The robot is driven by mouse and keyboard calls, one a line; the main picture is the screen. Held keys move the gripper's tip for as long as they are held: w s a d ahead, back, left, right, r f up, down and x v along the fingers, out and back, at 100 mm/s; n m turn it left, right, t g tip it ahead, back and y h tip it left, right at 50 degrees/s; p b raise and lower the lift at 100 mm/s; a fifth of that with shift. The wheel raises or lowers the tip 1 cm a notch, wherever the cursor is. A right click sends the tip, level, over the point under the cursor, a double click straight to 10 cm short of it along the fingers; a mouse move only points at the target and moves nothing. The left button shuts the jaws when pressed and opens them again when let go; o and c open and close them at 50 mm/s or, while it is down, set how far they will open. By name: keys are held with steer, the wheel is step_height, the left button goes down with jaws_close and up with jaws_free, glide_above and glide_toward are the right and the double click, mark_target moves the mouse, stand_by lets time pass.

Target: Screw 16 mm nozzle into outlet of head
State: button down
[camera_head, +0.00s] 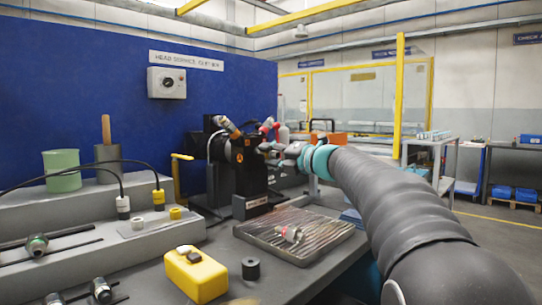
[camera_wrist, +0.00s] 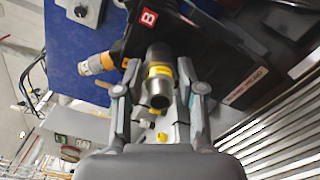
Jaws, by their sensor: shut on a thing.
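My gripper (camera_wrist: 160,100) is shut on a dark metal cylinder with a yellow band, which looks like the nozzle (camera_wrist: 159,88). Its round open end faces the wrist camera. The black head (camera_wrist: 118,48) with a red "B" label is just beyond it. I cannot tell whether the nozzle touches the outlet, because the nozzle hides that spot. In the head view my gripper (camera_head: 282,150) is at the right side of the black head fixture (camera_head: 243,160). The nozzle is too small to make out there.
A slatted metal tray (camera_head: 330,245) with a small metal and red part lies on the bench in front of the fixture. A yellow box (camera_head: 196,275) and a black ring (camera_head: 250,268) stand left of it. An orange-collared fitting (camera_wrist: 97,64) juts left from the head. A blue panel (camera_head: 90,90) stands behind.

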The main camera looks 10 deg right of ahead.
steer(key=c, duration=0.6)
jaws_free()
steer(key=c, duration=0.3)
steer(key=shift+f+n+b, duration=0.15)
steer(key=shift+n+b, duration=0.35)
steer(key=shift+n, duration=0.3)
steer(key=n+b, duration=0.3)
steer(key=n, duration=0.3)
steer(key=n+b, duration=0.1)
steer(key=n, duration=0.2)
steer(key=shift+n+b, duration=0.3)
steer(key=shift+b, duration=0.05)
steer(key=shift+n, duration=0.4)
